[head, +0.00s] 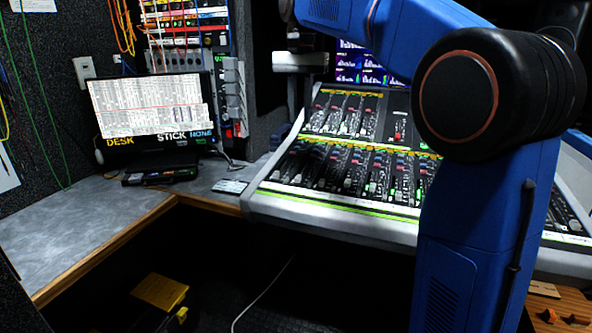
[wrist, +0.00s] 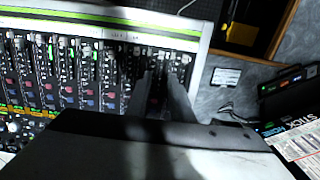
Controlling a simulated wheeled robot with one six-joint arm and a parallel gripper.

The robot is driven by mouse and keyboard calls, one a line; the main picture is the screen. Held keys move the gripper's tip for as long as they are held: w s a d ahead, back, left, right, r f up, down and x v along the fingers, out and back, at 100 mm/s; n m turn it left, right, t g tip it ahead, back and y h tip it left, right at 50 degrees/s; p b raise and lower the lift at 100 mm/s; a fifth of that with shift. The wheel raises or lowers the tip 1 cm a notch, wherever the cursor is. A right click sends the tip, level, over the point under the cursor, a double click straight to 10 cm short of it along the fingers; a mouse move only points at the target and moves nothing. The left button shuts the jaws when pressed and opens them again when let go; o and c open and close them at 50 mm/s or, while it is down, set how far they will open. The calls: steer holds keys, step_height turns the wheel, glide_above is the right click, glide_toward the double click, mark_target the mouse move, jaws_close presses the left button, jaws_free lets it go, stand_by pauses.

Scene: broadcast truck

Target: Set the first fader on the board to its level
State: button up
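The mixing board (head: 330,204) is a light-framed desk with rows of faders, sloping up toward the back in the head view. Its leftmost fader strip (head: 280,167) is in view at the board's left end. In the wrist view the board (wrist: 150,17) appears turned round, with its left end toward the right. My gripper (wrist: 159,76) hangs over the strips near that end, its two dark fingers a narrow gap apart, with nothing clearly held. The fingers hide part of the strips, and contact with a fader cap cannot be told. In the head view the fingertips are not clear.
A monitor (head: 150,105) stands on the grey side desk (head: 70,215) at the left. A small card (head: 230,187) lies beside the board's left edge. Screens (head: 362,65) stand behind the board. A yellow box (head: 160,291) is on the floor below.

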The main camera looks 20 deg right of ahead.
mark_target(299, 170)
steer(key=f, duration=1.7)
steer(key=shift+w+a+f, duration=0.1)
steer(key=shift+w+f, duration=0.05)
steer(key=shift+w, duration=0.05)
steer(key=shift+c, duration=0.3)
jaws_close()
